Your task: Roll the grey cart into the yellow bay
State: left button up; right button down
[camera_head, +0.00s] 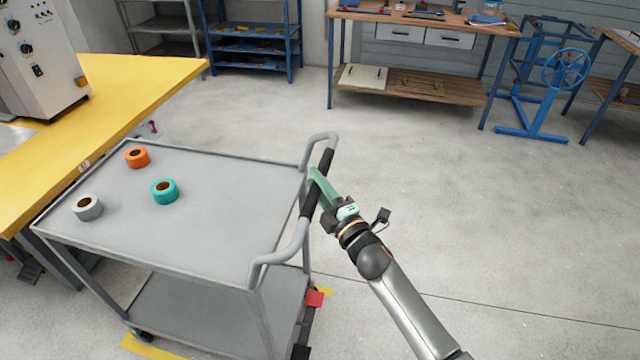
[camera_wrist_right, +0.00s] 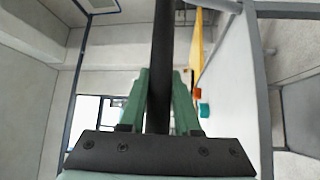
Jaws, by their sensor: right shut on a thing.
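The grey cart (camera_head: 215,225) stands at the left in the head view, with a grey tube handle and a black grip (camera_head: 322,172) at its right end. My right gripper (camera_head: 318,188) has green fingers and is shut on that black grip. In the right wrist view the black bar (camera_wrist_right: 162,60) runs between the two green fingers (camera_wrist_right: 160,105). Yellow floor marks, perhaps of the yellow bay, show under the cart's front edge (camera_head: 150,347) and beside its right end (camera_head: 327,292). The bay's full outline is hidden by the cart. My left gripper is not in view.
A yellow-topped table (camera_head: 120,95) stands close along the cart's far left side. A wooden workbench (camera_head: 420,85) and blue frame (camera_head: 530,120) stand at the back. The floor (camera_head: 480,220) at right is clear.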

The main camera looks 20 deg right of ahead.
jog(key=c, duration=0.6)
grip_release()
jog(key=v, duration=1.2)
jog(key=shift+s+b, duration=0.25)
jog(key=shift+b, duration=0.15)
jog(key=s+a+f+m+g+p, duration=0.1)
jog(key=s+f+m+g, duration=0.2)
jog(key=s+f+m, duration=0.2)
jog(key=s+a+f+m+g+h+p, duration=0.1)
jog(key=s+f+m+g+p, duration=0.1)
jog(key=s+f+m, duration=0.4)
jog(key=s+a+f+m+g+h+p, duration=0.1)
jog(key=s+f+m+g, duration=0.4)
jog(key=s+f+m, duration=0.1)
jog(key=shift+s+f, duration=0.65)
jog(key=shift+s, duration=0.15)
